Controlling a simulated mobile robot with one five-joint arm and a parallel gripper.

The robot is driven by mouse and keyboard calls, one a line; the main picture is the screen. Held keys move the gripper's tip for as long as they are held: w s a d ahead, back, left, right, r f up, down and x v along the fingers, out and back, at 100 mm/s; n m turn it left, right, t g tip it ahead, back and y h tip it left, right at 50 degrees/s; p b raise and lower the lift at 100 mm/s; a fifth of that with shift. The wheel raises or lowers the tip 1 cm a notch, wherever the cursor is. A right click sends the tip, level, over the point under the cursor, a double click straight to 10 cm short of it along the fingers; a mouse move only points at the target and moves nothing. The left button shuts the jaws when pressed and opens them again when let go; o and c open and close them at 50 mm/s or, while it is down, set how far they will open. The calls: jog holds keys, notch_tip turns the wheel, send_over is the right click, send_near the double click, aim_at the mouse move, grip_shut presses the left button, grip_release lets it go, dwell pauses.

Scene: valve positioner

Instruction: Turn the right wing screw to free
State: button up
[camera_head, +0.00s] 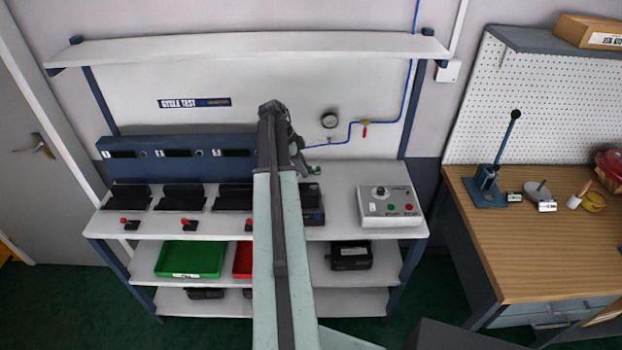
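My arm reaches from the bottom centre up over the white test bench and hides part of it. A dark device (313,205), perhaps the valve positioner, sits below my gripper, partly hidden by the arm. I cannot make out the right wing screw.
A control box (390,206) with a knob and buttons stands right on the bench (340,180). Black cradles (183,196) and red-knobbed levers (190,223) stand left. A wooden workbench (540,250) is at right.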

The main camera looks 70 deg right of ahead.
aim_at(313, 185)
jog(key=b+x, duration=0.6)
jog(key=x, duration=0.1)
jog(key=shift+w+f, duration=0.1)
jog(key=shift+w, duration=0.05)
jog(key=shift+s+f+b, duration=0.25)
jog(key=shift+f+b, duration=0.05)
jog(key=shift+b, duration=0.15)
jog(key=shift+r, duration=0.1)
grip_shut()
